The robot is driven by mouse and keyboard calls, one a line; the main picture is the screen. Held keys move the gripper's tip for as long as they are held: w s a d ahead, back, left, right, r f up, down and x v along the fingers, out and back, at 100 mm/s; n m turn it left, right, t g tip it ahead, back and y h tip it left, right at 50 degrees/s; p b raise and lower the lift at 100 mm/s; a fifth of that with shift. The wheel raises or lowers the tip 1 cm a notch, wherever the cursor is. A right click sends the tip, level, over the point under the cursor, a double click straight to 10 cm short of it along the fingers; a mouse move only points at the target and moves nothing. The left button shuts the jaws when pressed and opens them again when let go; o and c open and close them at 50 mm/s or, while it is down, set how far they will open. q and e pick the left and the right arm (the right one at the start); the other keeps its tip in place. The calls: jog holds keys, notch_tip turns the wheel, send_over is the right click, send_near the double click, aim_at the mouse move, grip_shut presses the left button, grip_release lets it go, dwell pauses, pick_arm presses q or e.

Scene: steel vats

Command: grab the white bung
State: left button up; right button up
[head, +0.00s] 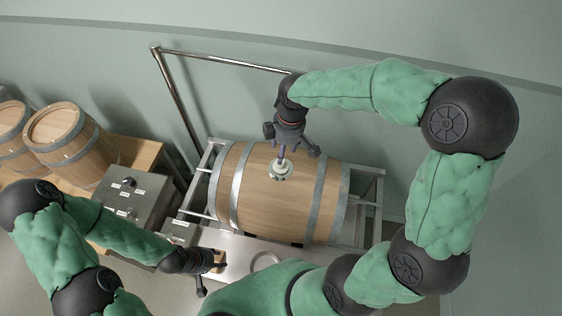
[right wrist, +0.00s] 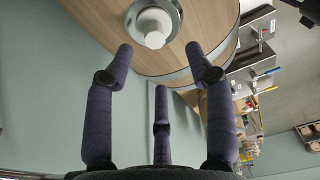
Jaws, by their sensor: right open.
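The white bung (head: 281,168) sits in a round metal ring on top of a wooden barrel (head: 262,207). In the right wrist view the bung (right wrist: 153,27) is a pale disc-like plug, just beyond my fingertips. My right gripper (head: 283,152) is above the bung, its purple fingers pointing down at it. In the right wrist view the fingers of this gripper (right wrist: 164,62) are spread, empty and apart from the bung. My left gripper (head: 213,268) is low, in front of the barrel, with its fingers spread; a small brown thing (head: 219,259) shows beside them.
The barrel lies on its side in a metal rack (head: 371,189). A steel box with labels (head: 130,190) stands to the left. Two more barrels (head: 62,135) are on a wooden bench at far left. A metal rail (head: 178,97) rises behind the barrel.

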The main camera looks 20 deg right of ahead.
aim_at(281, 167)
jog(key=f, duration=0.3)
jog(key=shift+w, duration=0.35)
jog(key=shift+f, duration=0.55)
jog(key=f, duration=0.4)
jog(key=shift+w+a+f+p, duration=0.1)
jog(key=shift+w+p, duration=0.2)
jog(key=shift+s, duration=0.1)
grip_shut()
